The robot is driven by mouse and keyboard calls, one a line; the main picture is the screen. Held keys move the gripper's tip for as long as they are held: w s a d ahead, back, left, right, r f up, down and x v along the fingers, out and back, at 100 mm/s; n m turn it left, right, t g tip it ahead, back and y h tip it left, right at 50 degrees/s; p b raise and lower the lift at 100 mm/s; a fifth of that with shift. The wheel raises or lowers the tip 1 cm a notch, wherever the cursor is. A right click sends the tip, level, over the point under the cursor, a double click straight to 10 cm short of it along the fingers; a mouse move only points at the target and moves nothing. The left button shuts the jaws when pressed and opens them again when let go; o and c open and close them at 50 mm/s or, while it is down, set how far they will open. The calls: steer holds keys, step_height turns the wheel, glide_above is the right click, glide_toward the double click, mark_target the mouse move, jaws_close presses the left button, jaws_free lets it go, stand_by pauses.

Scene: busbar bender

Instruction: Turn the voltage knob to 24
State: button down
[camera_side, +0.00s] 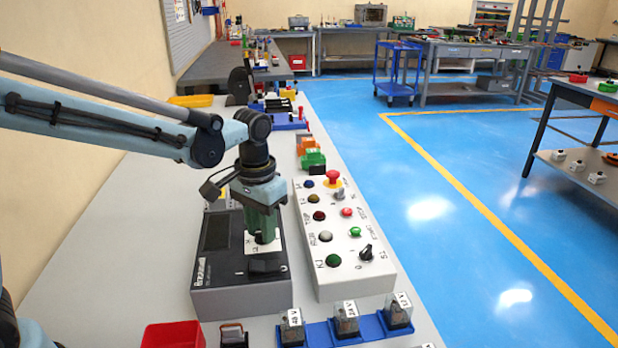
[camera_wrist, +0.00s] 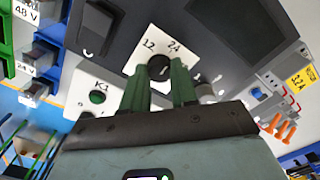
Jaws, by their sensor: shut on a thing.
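The voltage knob (camera_wrist: 159,66) is a round black knob on a white plate (camera_wrist: 150,36) marked 12 and 24. The plate sits on a dark grey power supply box (camera_side: 242,290) with a dark screen. My gripper (camera_side: 264,238) points down at the plate, and its green fingers hide the knob in the side view. In the wrist view my gripper (camera_wrist: 160,72) has one finger on each side of the knob, shut on it. I cannot tell which mark the knob points at.
A white control box (camera_side: 345,240) with coloured buttons, a red emergency stop (camera_side: 333,176) and a black selector (camera_side: 366,253) stands close on the right. Relays (camera_side: 345,318) in a blue holder and a red bin (camera_side: 173,335) are in front. The bench left of the supply is clear.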

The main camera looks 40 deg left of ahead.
steer(key=c, duration=0.9)
jaws_free()
step_height(320, 180, up, 12)
steer(key=shift+r, duration=0.1)
